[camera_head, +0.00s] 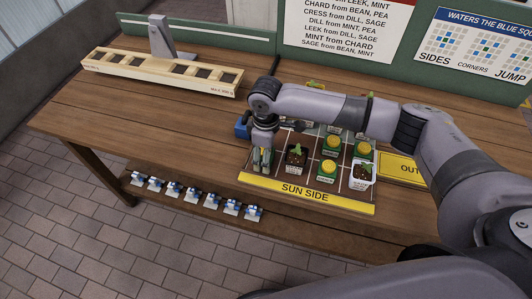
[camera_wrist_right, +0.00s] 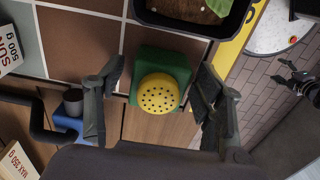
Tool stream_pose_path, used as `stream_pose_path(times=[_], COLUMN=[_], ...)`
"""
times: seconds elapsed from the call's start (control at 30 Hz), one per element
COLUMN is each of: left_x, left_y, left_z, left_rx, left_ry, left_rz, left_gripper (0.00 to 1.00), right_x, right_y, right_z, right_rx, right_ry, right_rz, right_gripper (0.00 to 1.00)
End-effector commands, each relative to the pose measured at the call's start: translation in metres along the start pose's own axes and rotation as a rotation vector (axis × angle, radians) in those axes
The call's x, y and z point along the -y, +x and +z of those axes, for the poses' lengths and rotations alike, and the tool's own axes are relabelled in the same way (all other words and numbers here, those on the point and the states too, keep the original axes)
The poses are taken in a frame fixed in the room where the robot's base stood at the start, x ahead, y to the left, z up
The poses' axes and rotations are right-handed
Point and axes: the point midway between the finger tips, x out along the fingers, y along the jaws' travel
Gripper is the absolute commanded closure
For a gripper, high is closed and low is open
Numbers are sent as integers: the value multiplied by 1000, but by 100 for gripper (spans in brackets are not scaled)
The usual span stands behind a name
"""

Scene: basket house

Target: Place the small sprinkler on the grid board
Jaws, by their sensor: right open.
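A small sprinkler with a round, dotted yellow top and a green base (camera_wrist_right: 158,95) is between the fingers of my right gripper (camera_wrist_right: 158,98) in the wrist view. The fingers are spread, with gaps on both sides of the yellow top. In the head view the right gripper (camera_head: 262,160) points down over the front-left corner of the grid board (camera_head: 341,188), and hides most of that sprinkler. The sprinkler is beside a dark pot (camera_head: 297,157). A dark gripper-like part (camera_wrist_right: 300,85) shows at the wrist view's right edge; its jaw state is unclear.
More yellow-topped sprinklers (camera_head: 327,172) and a white pot (camera_head: 362,173) stand on the board, close to the right gripper. A blue object (camera_head: 242,127) is behind the gripper. A wooden rack (camera_head: 165,72) stands at the back left. The left tabletop (camera_head: 165,120) is clear.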

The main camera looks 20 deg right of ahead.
Motion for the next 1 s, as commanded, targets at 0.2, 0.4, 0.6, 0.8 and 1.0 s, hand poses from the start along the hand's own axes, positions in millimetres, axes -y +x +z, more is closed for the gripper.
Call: stream_pose_path(times=[0.2, 0.4, 0.6, 0.8, 1.0], left_x=[2, 3, 3, 3, 3], left_y=[5, 10, 13, 14, 14], left_z=[1, 1, 2, 2, 2], left_rx=[0, 1, 1, 1, 1], left_ry=[0, -1, -1, -1, -1], left_rz=[-2, -3, -4, -4, -4], left_gripper=[37, 37, 37, 37, 37], right_x=[-1, -1, -1, 0, 0], right_y=[-31, -75, -108, -120, -121], right_z=[-1, -1, -1, 0, 0], right_rx=[-4, -4, -2, 0, 0], right_ry=[-1, -1, 0, 0, 0], right_rz=[4, 3, 2, 0, 0], right_gripper=[37, 37, 37, 37, 37])
